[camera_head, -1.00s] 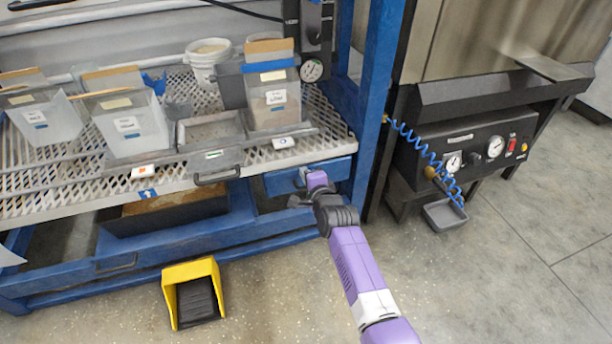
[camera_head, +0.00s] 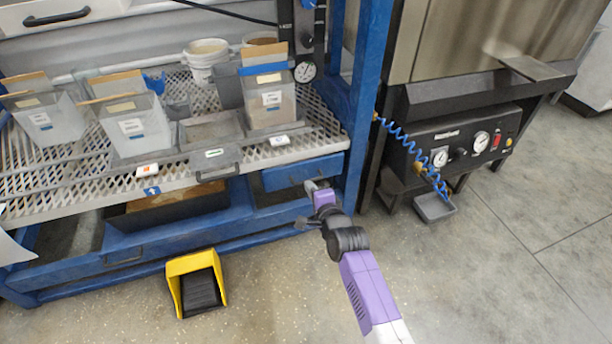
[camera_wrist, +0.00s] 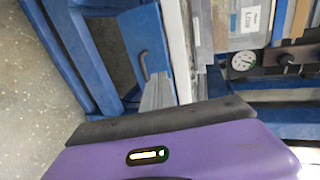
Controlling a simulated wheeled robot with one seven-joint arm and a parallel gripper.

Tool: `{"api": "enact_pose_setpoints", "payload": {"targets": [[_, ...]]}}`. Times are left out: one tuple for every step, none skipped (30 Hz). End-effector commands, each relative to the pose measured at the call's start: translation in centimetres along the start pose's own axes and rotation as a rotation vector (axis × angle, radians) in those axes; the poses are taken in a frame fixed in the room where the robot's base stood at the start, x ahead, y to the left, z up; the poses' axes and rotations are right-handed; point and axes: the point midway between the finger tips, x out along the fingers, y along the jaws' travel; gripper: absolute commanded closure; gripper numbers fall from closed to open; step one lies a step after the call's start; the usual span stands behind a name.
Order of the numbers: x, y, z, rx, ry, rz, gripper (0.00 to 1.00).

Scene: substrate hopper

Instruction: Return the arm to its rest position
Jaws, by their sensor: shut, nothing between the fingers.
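My purple arm reaches in from the bottom of the head view. My gripper (camera_head: 314,186) is shut and empty, just in front of the blue drawer (camera_head: 290,176) under the right end of the mesh shelf. I cannot tell whether it touches the drawer. In the wrist view, a grey finger (camera_wrist: 158,93) shows beyond the dark palm, beside the blue drawer front with its bar handle (camera_wrist: 143,66).
The blue rack post (camera_head: 368,100) stands right of my gripper. A mesh shelf (camera_head: 70,183) holds clear bins and a metal tray. A machine with gauges (camera_head: 455,150) stands at right. Floor at lower right is clear.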

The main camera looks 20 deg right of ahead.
Motion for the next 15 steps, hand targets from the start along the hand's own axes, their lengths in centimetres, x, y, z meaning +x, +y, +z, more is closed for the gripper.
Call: {"api": "enact_pose_setpoints", "payload": {"targets": [[-1.1, -0.3, 0.1, -0.001, -0.001, 0.002, 1.0], [-1.6, -0.4, 0.1, -0.001, -0.001, 0.001, 1.0], [-2.2, -0.3, 0.0, -0.002, -0.001, 0.002, 1.0], [-2.5, -0.3, 0.1, -0.002, -0.001, 0.001, 1.0], [-2.9, -0.3, 0.1, -0.001, -0.001, 0.001, 1.0], [-3.3, -0.2, 0.1, -0.001, -0.001, 0.002, 1.0], [-3.5, -0.2, 0.1, -0.002, -0.001, 0.001, 1.0], [-3.7, -0.2, 0.1, -0.002, -0.001, 0.0, 1.0], [-3.9, -0.1, 0.1, -0.002, -0.001, 0.0, 1.0], [-4.0, -0.1, 0.0, -0.002, -0.001, 0.0, 1.0], [-4.1, -0.1, 0.0, -0.001, -0.001, 0.0, 1.0], [-4.2, 0.0, 0.0, -0.001, 0.0, 0.0, 1.0], [-4.2, 0.0, 0.0, -0.001, 0.0, 0.0, 1.0], [-4.2, 0.0, 0.0, 0.0, 0.0, 0.0, 1.0], [-4.2, 0.0, 0.0, 0.0, 0.0, 0.0, 1.0]]}}
